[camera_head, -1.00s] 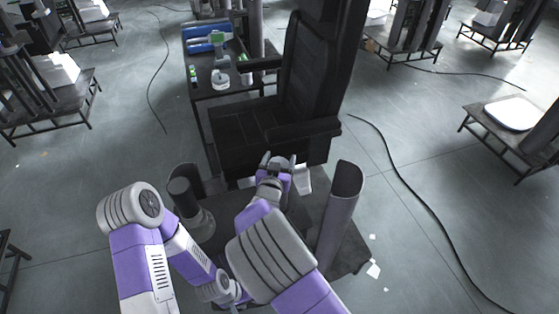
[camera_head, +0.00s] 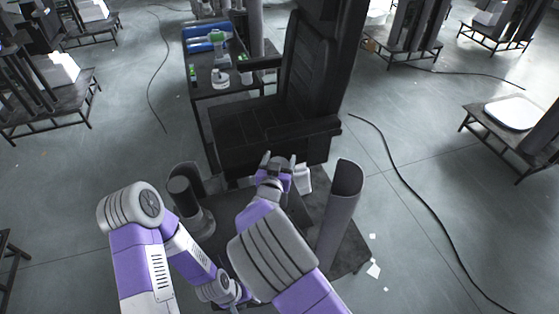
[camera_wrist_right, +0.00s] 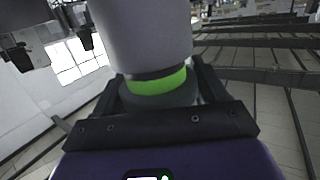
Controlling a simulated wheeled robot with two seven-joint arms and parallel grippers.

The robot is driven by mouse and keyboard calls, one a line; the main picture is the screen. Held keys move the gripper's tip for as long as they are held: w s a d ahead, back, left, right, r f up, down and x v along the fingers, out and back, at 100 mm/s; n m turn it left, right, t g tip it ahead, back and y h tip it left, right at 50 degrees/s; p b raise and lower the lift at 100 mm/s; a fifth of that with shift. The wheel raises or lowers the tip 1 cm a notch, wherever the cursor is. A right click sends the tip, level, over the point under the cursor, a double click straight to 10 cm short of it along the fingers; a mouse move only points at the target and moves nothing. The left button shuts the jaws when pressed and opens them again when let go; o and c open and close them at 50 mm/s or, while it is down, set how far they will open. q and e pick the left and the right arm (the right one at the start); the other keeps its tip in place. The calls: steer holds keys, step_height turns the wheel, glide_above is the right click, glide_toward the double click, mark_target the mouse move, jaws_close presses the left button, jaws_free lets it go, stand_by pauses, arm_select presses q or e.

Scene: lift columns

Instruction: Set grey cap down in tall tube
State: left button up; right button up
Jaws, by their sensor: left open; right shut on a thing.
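My right gripper (camera_head: 278,163) is at the front of the black seat, left of the tall tube's rim. It is shut on a dark grey piece, taken as the grey cap (camera_wrist_right: 158,97), which shows between the fingers in the right wrist view. The tall tube (camera_head: 342,215) is grey, open at the top and stands upright on the right of the low dark stand. The cap is apart from the tube. My left gripper (camera_head: 236,294) is low at the bottom of the head view, open, partly hidden by my right arm.
A shorter dark tube (camera_head: 187,176) and a dark stepped post (camera_head: 190,205) stand at the stand's left. The black chair (camera_head: 262,128) blocks the far side. A side table (camera_head: 218,92) holds small items. A cable (camera_head: 400,180) lies on open floor at right.

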steer(key=shift+f, duration=0.25)
stand_by(0.3)
stand_by(0.4)
steer(key=o, duration=1.3)
steer(key=shift+o, duration=0.2)
steer(key=shift+r, duration=0.1)
steer(key=shift+r+p, duration=2.6)
steer(key=shift+r, duration=0.85)
steer(key=shift+f, duration=0.15)
